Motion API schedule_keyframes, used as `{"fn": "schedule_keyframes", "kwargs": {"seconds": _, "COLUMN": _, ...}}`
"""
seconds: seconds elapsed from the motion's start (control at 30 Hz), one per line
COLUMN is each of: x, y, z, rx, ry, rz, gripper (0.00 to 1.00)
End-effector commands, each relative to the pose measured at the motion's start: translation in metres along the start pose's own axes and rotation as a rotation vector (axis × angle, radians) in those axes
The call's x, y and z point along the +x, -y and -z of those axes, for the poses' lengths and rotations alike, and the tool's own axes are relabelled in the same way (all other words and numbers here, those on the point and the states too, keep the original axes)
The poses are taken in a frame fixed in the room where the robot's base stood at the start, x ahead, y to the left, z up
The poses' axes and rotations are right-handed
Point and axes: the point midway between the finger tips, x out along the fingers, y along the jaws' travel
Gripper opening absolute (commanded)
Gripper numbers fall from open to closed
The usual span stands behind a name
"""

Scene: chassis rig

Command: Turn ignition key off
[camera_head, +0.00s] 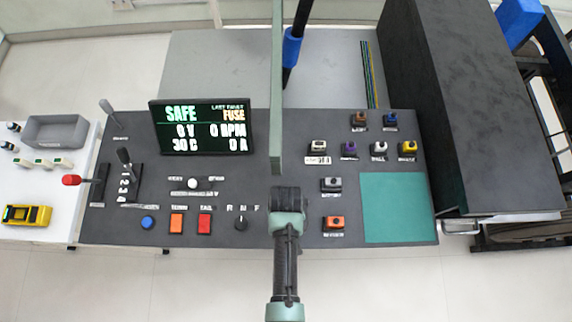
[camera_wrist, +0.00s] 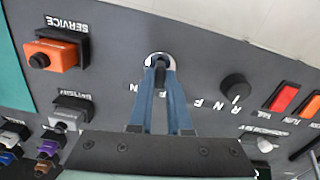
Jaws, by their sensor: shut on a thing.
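The ignition switch (camera_wrist: 149,61) shows in the wrist view as a small silver ring on the dark grey panel, with white lettering beside it partly hidden by my fingers. My gripper (camera_wrist: 160,68) has its two blue-grey fingers brought together at the ring, shut on the ignition key. The fingertips cover most of the key, so its turned angle cannot be read. In the head view my own arm covers the switch.
A round R N F knob (camera_wrist: 234,88) and red and orange switches (camera_wrist: 284,97) lie to the right of my fingers. The orange SERVICE plug (camera_wrist: 53,55) and grey BATTERY plug (camera_wrist: 68,115) lie to the left. A teal mat (camera_head: 395,207) is bare at the panel's right.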

Motion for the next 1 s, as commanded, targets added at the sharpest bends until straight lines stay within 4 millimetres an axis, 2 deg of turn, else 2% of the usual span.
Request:
{"fn": "schedule_keyframes", "kwargs": {"seconds": 0.2, "x": -0.0019, "y": 0.0001, "z": 0.0007, "rx": -0.176, "ry": -0.001, "rz": 0.000, "gripper": 0.00}}
{"fn": "schedule_keyframes", "kwargs": {"seconds": 0.5, "x": -0.0013, "y": -0.0003, "z": 0.0010, "rx": -0.331, "ry": -0.002, "rz": 0.000, "gripper": 0.00}}
{"fn": "schedule_keyframes", "kwargs": {"seconds": 1.0, "x": -0.0007, "y": -0.0001, "z": 0.0016, "rx": -0.389, "ry": -0.003, "rz": -0.001, "gripper": 0.00}}
